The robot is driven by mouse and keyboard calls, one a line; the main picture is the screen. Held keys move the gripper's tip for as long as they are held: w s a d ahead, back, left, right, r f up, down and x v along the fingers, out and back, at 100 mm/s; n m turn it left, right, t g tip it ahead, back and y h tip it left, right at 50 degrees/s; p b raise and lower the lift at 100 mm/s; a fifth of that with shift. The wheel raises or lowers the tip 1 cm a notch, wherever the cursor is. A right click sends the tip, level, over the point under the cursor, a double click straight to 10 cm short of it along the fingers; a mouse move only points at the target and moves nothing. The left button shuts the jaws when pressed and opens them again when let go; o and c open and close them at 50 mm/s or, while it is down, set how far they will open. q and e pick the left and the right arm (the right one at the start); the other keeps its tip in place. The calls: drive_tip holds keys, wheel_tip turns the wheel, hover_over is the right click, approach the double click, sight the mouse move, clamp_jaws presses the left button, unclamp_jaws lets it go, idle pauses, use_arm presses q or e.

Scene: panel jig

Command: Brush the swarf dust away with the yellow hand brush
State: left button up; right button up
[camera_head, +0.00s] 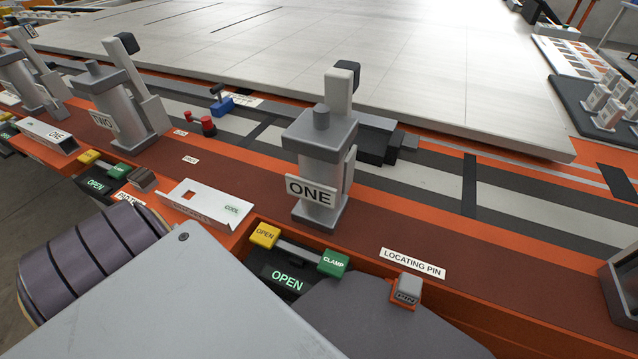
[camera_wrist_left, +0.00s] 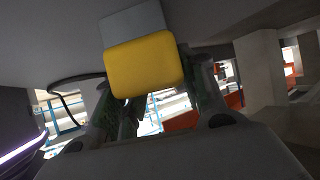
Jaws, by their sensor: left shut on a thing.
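In the left wrist view my left gripper (camera_wrist_left: 152,88) is shut on the yellow hand brush. The brush (camera_wrist_left: 143,65) shows as a rounded yellow block with a grey part above it, between the two dark fingers. Its bristles cannot be made out. In the head view neither the brush nor my left gripper shows; large grey parts at the bottom, likely my own arm, cover the near area. No swarf dust can be picked out in either view. My right gripper is in neither view.
A clamp post marked ONE (camera_head: 318,165) stands upright on the orange rail, another marked TWO (camera_head: 125,105) to its left. A large pale panel (camera_head: 330,60) lies behind. Yellow (camera_head: 265,236) and green (camera_head: 333,263) buttons and a pin block (camera_head: 406,290) sit along the near edge.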

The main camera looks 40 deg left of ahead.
use_arm(q)
drive_tip(key=shift+w+d+p, duration=0.2)
drive_tip(key=shift+w+d, duration=0.05)
drive_tip(key=shift+d, duration=0.65)
drive_tip(key=shift+w+d+p, duration=0.2)
drive_tip(key=shift+d, duration=0.65)
drive_tip(key=shift+w+d, duration=0.1)
drive_tip(key=shift+d, duration=0.05)
drive_tip(key=shift+w+d+f, duration=0.1)
drive_tip(key=shift+w+d, duration=0.1)
drive_tip(key=shift+d, duration=0.6)
drive_tip(key=shift+w+d, duration=0.15)
drive_tip(key=shift+d, duration=0.6)
drive_tip(key=shift+d, duration=0.1)
drive_tip(key=shift+w+d+p, duration=0.2)
drive_tip(key=shift+w+d, duration=0.05)
drive_tip(key=shift+d, duration=0.6)
drive_tip(key=shift+w+d+p, duration=0.2)
drive_tip(key=shift+d, duration=0.6)
drive_tip(key=shift+r, duration=0.25)
